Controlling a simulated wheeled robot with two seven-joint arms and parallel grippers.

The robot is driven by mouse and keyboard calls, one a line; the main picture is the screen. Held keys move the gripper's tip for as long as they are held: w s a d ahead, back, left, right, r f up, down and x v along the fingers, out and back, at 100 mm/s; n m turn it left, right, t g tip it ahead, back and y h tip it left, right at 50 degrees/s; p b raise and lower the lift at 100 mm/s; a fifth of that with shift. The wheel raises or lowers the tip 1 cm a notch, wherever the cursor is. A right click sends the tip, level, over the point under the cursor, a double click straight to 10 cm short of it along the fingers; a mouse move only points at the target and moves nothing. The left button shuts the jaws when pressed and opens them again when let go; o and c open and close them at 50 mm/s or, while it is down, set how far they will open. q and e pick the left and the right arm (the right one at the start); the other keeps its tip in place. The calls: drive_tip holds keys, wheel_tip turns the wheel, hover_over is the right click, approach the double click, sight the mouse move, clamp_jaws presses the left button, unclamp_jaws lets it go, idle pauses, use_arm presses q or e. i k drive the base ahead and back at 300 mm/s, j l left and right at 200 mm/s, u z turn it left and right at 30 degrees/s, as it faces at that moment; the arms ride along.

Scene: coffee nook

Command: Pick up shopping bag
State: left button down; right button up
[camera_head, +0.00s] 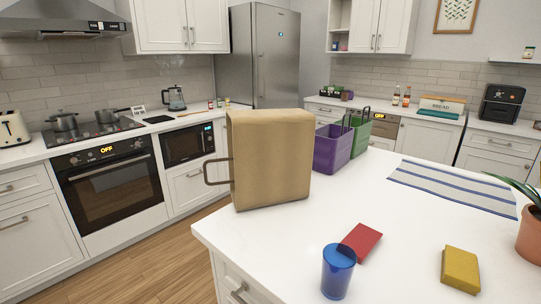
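The tan bag partly hides the purple one. Neither of my grippers shows in the head view.
A blue cup (338,271), a red block (361,242) and a yellow block (460,269) are on the island's near part. A striped cloth (453,186) and a plant pot (530,236) are to the right. The counter between the tan bag and the cloth is clear.

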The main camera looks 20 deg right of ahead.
sight(269, 158)
drive_tip(key=i+j+z, duration=0.35)
drive_tip(key=z, duration=0.15)
drive_tip(key=i+j+z, duration=0.6)
drive_tip(key=j+z, duration=0.35)
drive_tip(key=j, duration=0.2)
drive_tip(key=i+j+z, duration=0.15)
drive_tip(key=j+z, duration=0.3)
drive_tip(key=j, duration=0.25)
drive_tip(key=j+z, duration=0.5)
drive_tip(key=j, duration=0.15)
drive_tip(key=k+j+z, duration=0.15)
drive_tip(key=j+z, duration=0.35)
drive_tip(key=j, duration=0.2)
